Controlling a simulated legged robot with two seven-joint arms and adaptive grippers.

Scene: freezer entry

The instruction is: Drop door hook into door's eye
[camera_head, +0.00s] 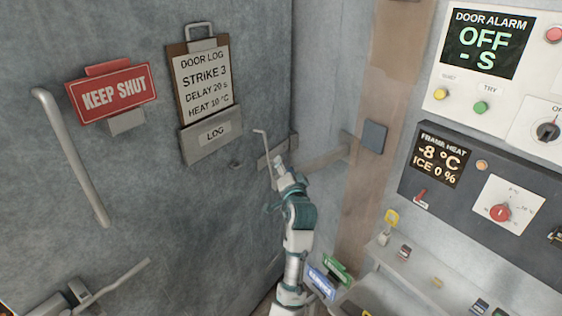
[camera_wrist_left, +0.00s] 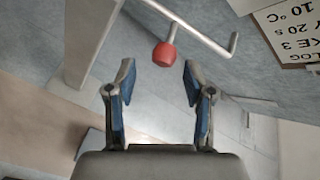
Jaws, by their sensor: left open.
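The door hook is a thin grey rod (camera_head: 268,150) with a bent end, near the door's right edge. In the left wrist view the hook (camera_wrist_left: 205,41) crosses the top, and its red knob (camera_wrist_left: 164,54) sits on a short stem between and just beyond my fingertips. My left gripper (camera_head: 279,165) is open beside the hook; in the wrist view its fingers (camera_wrist_left: 158,75) stand apart on either side of the knob, with gaps. A small dark fitting (camera_head: 236,164) on the door may be the eye; it is too small to be sure. My right gripper is out of view.
The grey door carries a long handle (camera_head: 75,160), a red KEEP SHUT sign (camera_head: 113,91), a log board (camera_head: 205,80) and a lever (camera_head: 120,276). At right are the alarm panel (camera_head: 487,45), the frame heat panel (camera_head: 480,190) and a shelf (camera_head: 430,275) with small items.

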